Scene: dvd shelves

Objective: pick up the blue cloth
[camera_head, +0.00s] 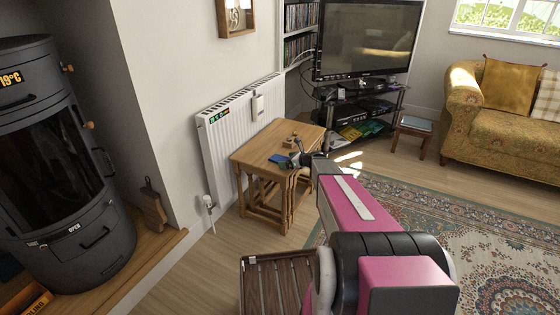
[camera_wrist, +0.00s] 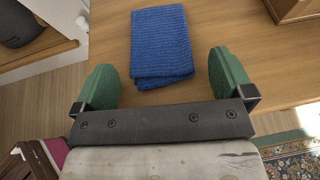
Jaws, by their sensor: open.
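The blue cloth (camera_wrist: 162,45) lies folded and flat on the wooden side table (camera_wrist: 60,88), near its edge. In the head view the cloth (camera_head: 278,159) is a small blue patch on the top of the wooden nesting table (camera_head: 255,149). My gripper (camera_wrist: 168,78) is open, with its green fingers apart on either side of the cloth's near end in the wrist view. Nothing is between the fingers' pads that I can see being held. In the head view my gripper (camera_head: 300,160) is at the table's right side, partly hidden by my arm.
A wooden box (camera_wrist: 291,8) stands on the table to the right of the cloth. A white radiator (camera_head: 235,125) is behind the table. A slatted wooden piece (camera_head: 278,285) stands in front. A television stand (camera_head: 360,115) is beyond, and a patterned rug (camera_head: 480,235) lies right.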

